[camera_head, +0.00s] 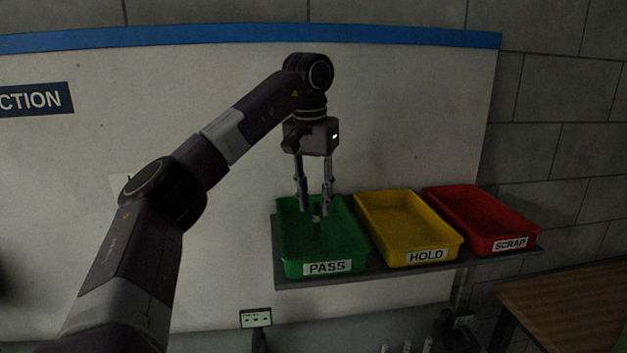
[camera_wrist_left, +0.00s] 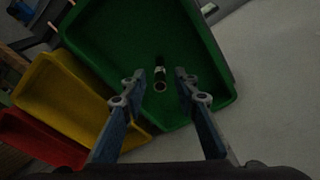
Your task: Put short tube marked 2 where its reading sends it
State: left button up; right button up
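My left gripper (camera_head: 313,207) points down over the green PASS bin (camera_head: 290,268). Its fingers are open. A short dark tube (camera_head: 317,217) with a pale band shows between and just below the fingertips, upright or nearly so. In the left wrist view the tube (camera_wrist_left: 160,72) lies between the open fingers (camera_wrist_left: 160,88), with a gap on both sides and its round open end facing the camera. I cannot tell whether it touches the bin floor. Its mark is too small to read. My right gripper is not in view.
The yellow HOLD bin (camera_head: 428,257) and red SCRAP bin (camera_head: 512,244) stand to the right on the same grey shelf (camera_head: 375,275). Both look empty. A small display (camera_head: 256,318) stands below the shelf. A wooden table (camera_head: 575,305) is at lower right.

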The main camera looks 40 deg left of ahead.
pick_arm(q)
notch_tip(320, 180, up, 6)
jog(key=shift+s, duration=0.35)
jog(key=shift+r, duration=0.1)
jog(key=shift+d, duration=0.15)
dwell(0.4)
